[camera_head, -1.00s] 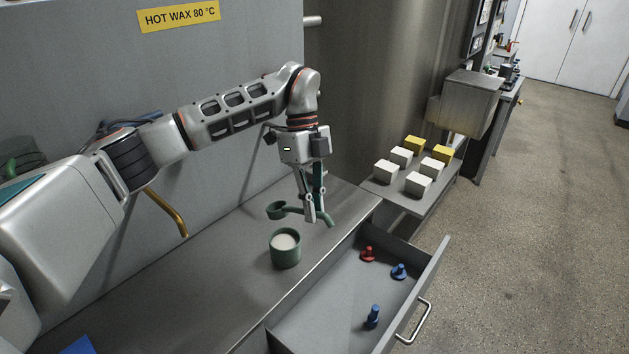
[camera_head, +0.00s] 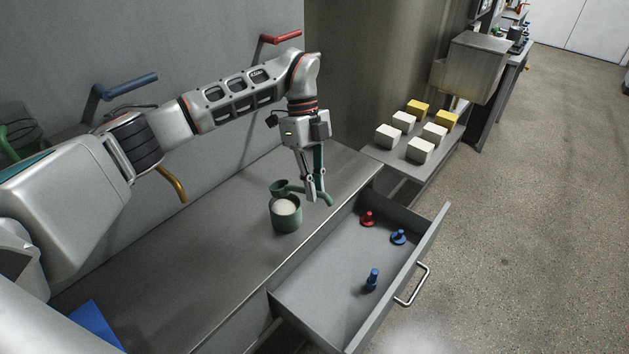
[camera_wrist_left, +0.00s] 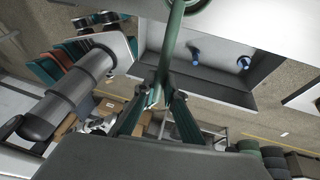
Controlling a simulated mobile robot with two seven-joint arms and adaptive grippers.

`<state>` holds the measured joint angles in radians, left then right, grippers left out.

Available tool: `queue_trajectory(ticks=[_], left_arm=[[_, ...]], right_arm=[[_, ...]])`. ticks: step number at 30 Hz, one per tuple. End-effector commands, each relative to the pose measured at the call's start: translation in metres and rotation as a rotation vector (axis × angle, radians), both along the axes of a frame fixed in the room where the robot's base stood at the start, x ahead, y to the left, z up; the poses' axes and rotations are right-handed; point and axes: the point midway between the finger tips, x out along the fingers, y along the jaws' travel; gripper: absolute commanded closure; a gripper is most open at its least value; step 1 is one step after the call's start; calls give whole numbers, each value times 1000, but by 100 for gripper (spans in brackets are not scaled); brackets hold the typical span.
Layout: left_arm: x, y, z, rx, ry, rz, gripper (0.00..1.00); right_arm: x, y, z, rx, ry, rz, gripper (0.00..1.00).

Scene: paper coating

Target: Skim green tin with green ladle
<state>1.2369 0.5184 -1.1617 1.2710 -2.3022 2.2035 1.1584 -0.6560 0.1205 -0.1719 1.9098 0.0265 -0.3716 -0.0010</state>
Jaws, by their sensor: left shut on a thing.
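The green tin (camera_head: 286,219) stands upright on the grey counter, with pale, whitish contents at its top. My left gripper (camera_head: 316,197) is shut on the green ladle (camera_head: 326,198), just right of the tin and above the counter. The ladle's bowl (camera_head: 279,186) shows just behind the tin's rim; I cannot tell whether it touches the tin. In the left wrist view the ladle's handle (camera_wrist_left: 173,45) rises from between the fingers (camera_wrist_left: 160,97). The tin does not clearly show there. My right gripper is not in view.
An open drawer (camera_head: 432,232) juts out at the right, holding a red piece (camera_head: 367,219) and blue pieces (camera_head: 372,280). White and yellow blocks (camera_head: 419,150) sit on a side shelf. Blue (camera_head: 128,84) and red (camera_head: 281,38) handles project from the wall.

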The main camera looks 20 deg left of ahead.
Motion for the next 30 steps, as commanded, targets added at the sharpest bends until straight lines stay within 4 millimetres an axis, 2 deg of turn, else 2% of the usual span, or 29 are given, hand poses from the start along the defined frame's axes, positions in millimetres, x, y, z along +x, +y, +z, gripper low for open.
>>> queue_trajectory(ticks=[17,30], left_arm=[[0,0,-5,0,0,0,100],[0,0,-16,2,1,0,100]], right_arm=[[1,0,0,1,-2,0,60],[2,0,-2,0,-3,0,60]])
